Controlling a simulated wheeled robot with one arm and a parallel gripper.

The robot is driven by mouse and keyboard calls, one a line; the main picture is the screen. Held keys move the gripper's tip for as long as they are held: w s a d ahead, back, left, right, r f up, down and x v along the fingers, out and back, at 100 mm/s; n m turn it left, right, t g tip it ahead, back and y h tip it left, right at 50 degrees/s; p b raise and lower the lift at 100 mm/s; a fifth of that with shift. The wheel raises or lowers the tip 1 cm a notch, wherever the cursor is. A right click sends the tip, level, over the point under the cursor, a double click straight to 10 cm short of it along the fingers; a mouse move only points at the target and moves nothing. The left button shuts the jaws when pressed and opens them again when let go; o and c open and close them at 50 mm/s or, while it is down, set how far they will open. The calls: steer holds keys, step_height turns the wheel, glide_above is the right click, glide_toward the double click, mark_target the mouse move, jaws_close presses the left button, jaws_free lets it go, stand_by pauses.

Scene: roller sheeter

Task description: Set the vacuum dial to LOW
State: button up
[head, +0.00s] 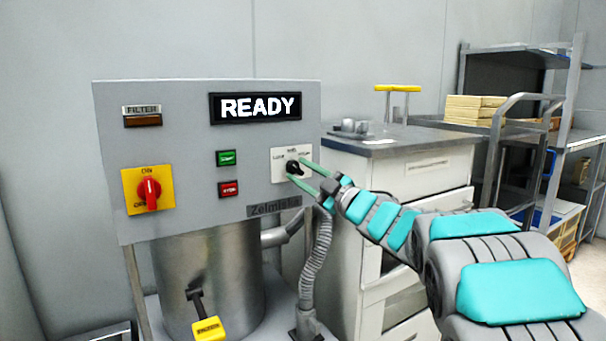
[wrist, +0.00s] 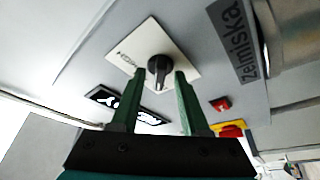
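The vacuum dial (head: 293,167) is a small black knob on a white plate at the right of the grey control panel. The plate has small labels around the knob, mostly too small to read; where its pointer aims I cannot tell for sure. In the wrist view the dial (wrist: 159,70) sits ahead of my fingertips, roughly between them. My gripper (head: 308,175) is at the plate, with its two green fingers apart. In the wrist view my gripper (wrist: 161,75) is open, with a finger at each side of the knob; contact is not clear.
The panel also carries a READY display (head: 255,107), a green button (head: 226,158), a red button (head: 228,189) and a red rotary switch (head: 149,190) on a yellow plate. A grey hose (head: 314,262) hangs below the dial. A white drawer cabinet (head: 412,182) stands behind my arm.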

steer(key=v, duration=0.7)
steer(key=shift+s+d+f, duration=0.2)
steer(key=shift+s+d, duration=0.05)
steer(key=shift+s, duration=0.05)
stand_by(0.5)
